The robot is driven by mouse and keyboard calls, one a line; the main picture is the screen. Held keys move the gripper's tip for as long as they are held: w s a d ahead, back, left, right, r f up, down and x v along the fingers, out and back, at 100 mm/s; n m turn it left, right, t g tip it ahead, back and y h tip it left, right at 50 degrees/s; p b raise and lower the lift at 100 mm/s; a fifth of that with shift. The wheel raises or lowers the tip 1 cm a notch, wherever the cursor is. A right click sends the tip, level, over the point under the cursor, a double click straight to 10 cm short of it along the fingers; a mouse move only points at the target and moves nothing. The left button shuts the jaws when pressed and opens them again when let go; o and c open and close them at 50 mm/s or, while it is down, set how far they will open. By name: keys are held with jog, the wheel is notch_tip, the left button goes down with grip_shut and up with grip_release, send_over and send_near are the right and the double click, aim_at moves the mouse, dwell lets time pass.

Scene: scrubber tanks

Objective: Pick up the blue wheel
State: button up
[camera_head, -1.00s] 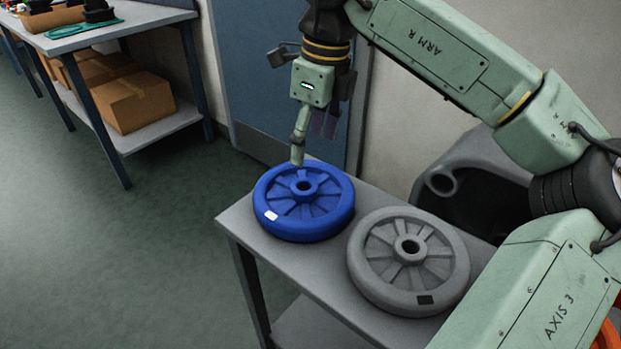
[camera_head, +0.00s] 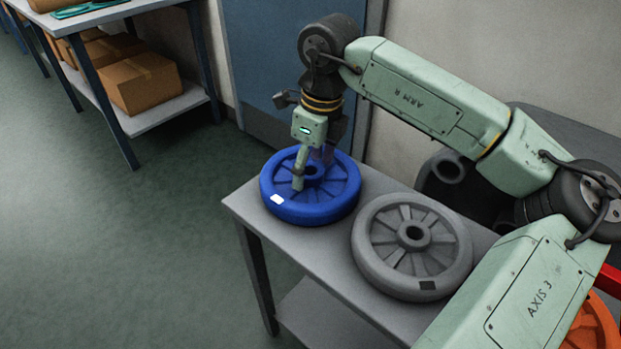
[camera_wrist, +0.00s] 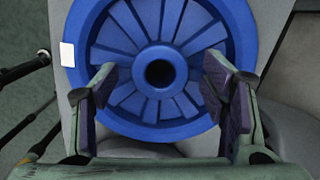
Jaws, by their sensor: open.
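The blue wheel (camera_head: 333,200) lies flat on the left end of a grey table (camera_head: 300,250). It has a raised rim, radial spokes, a central hub hole and a small white label on its rim. My gripper (camera_head: 312,182) points down at the wheel, with its fingers over the spokes near the hub. In the wrist view the gripper (camera_wrist: 160,95) is open, with one finger on each side of the hub of the blue wheel (camera_wrist: 157,132). The fingers are apart from the hub. I cannot tell whether the fingertips touch the spokes.
A grey wheel (camera_head: 372,255) of similar shape lies close to the right of the blue one. A dark grey tank (camera_head: 440,183) stands behind the table, and a blue door (camera_head: 270,70) behind the wheel. A shelf bench with boxes (camera_head: 144,83) is at upper left. The floor at left is clear.

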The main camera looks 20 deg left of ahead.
jog(key=shift+c, duration=0.4)
grip_shut()
dwell(0.5)
